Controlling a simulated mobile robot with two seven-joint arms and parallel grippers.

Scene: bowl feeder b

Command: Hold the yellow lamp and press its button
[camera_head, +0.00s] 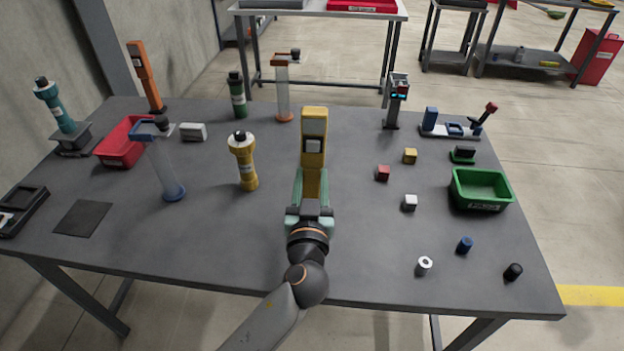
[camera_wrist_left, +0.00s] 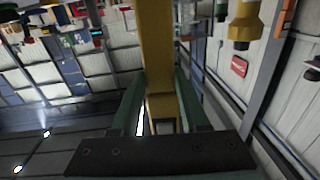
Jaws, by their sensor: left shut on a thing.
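The yellow lamp (camera_head: 314,122), a tall boxy body with a pale panel on its front, stands upright in my left gripper (camera_head: 312,190). The green fingers are shut on its narrower lower part. In the left wrist view the yellow lamp (camera_wrist_left: 158,50) rises between the two fingers of the left gripper (camera_wrist_left: 160,105). I cannot make out a button for sure. Whether its lower end touches the table is hidden by the gripper. My right gripper is not in view.
A yellow flashlight-shaped thing (camera_head: 246,172) stands left of the gripper on the grey table (camera_head: 250,235). A clear-bodied blue piece (camera_head: 165,170) and a red bin (camera_head: 122,150) are farther left. Small blocks and a green bin (camera_head: 480,188) are right. The front middle is clear.

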